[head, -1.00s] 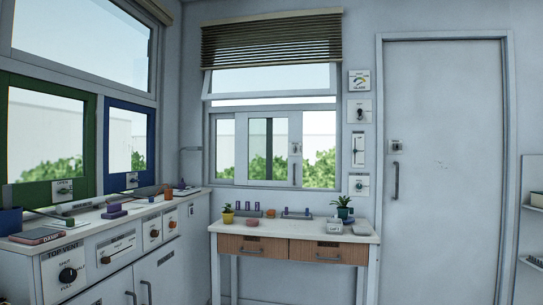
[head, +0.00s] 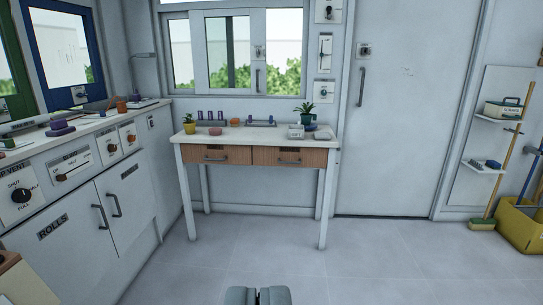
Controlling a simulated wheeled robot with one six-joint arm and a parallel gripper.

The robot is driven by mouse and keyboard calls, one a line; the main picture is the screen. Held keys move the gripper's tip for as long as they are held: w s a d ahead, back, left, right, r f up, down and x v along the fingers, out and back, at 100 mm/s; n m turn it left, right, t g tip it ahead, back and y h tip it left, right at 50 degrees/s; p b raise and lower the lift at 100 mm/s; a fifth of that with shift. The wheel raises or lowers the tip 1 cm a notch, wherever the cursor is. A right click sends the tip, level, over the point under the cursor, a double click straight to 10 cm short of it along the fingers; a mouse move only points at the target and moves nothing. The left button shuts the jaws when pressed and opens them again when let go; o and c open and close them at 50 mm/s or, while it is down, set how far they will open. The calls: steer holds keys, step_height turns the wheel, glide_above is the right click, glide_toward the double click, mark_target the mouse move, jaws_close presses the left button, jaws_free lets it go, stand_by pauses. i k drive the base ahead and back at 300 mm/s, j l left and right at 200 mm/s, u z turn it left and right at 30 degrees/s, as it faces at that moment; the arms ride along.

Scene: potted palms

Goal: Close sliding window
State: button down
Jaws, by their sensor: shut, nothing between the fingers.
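Glass and green bushes show on both sides of the panel. My gripper (head: 258,296) shows at the bottom centre, shut and empty, well short of the table and the window.
The table (head: 262,134) with potted plants and small items stands below the window. A counter with cabinets (head: 80,213) runs along the left. A grey door (head: 400,120), shelves (head: 499,115) and a yellow bin (head: 521,226) are at right. The floor (head: 300,262) ahead is clear.

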mark_target(198, 25)
steer(key=i, duration=3.25)
steer(key=i+u, duration=0.2)
steer(key=i, duration=0.3)
steer(key=i+l+u, duration=0.25)
steer(key=i, duration=0.3)
